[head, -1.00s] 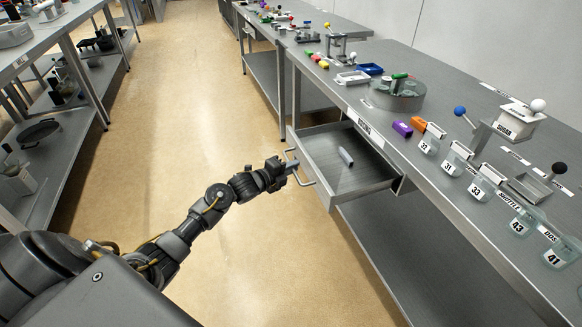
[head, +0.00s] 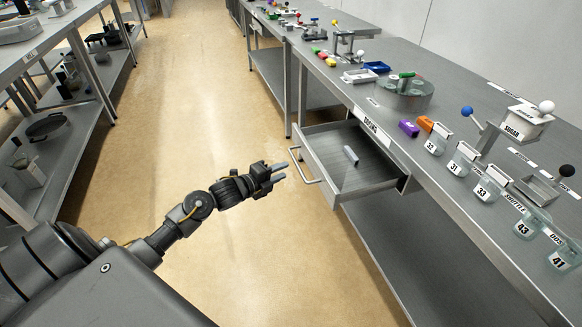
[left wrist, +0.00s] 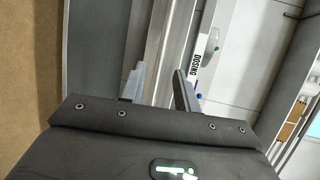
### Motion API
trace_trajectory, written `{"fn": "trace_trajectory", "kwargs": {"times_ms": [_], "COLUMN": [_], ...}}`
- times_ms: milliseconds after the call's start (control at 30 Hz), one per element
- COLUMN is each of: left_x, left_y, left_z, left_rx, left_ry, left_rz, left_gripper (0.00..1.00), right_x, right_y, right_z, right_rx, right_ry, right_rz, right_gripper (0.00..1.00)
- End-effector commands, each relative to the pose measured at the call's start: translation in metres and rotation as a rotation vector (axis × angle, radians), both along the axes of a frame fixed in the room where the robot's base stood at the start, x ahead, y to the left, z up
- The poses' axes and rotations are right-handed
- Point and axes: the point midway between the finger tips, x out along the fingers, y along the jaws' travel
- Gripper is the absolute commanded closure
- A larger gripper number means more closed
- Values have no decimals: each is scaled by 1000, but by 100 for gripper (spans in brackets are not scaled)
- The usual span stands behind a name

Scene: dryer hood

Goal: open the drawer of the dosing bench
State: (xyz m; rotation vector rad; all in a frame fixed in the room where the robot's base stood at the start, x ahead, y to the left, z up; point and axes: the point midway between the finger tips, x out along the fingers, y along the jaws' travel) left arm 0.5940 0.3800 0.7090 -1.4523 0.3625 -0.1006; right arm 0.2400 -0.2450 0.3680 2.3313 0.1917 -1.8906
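The dosing bench (head: 455,205) is a long grey metal bench on the right, with a "DOSING" label (head: 371,124) on its front edge. Its drawer (head: 335,196) stands pulled out below the top, with a wire handle (head: 303,164) on its front. A small grey cylinder (head: 351,155) lies inside. My left gripper (head: 280,172) is just left of the handle, apart from it, with nothing between its fingers. In the left wrist view its two fingers (left wrist: 161,88) are spread apart, and the label (left wrist: 194,70) shows beyond them. My right gripper is not in view.
Another shelved bench (head: 75,140) stands at the left. The tan floor (head: 190,90) between is clear.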

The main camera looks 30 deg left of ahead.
Motion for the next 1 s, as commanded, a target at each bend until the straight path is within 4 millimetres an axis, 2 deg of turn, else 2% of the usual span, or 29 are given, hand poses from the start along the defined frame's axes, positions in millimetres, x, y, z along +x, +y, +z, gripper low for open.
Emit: {"fn": "trace_trajectory", "kwargs": {"times_ms": [100,300,867,967,1000], "left_x": [-18,-32,-33,-34,-36], "left_y": [5,9,10,13,16], "left_z": [3,6,6,-6,-17], "left_rx": [1,1,-1,-35,-64], "left_ry": [1,1,1,35,67], "left_rz": [0,0,1,24,47], "left_gripper": [68,68,68,68,68], "right_x": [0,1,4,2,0], "right_y": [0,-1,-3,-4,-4], "right_z": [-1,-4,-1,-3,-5], "right_rx": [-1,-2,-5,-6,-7], "right_ry": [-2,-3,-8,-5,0], "right_rz": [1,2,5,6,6], "right_gripper": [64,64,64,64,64]}}
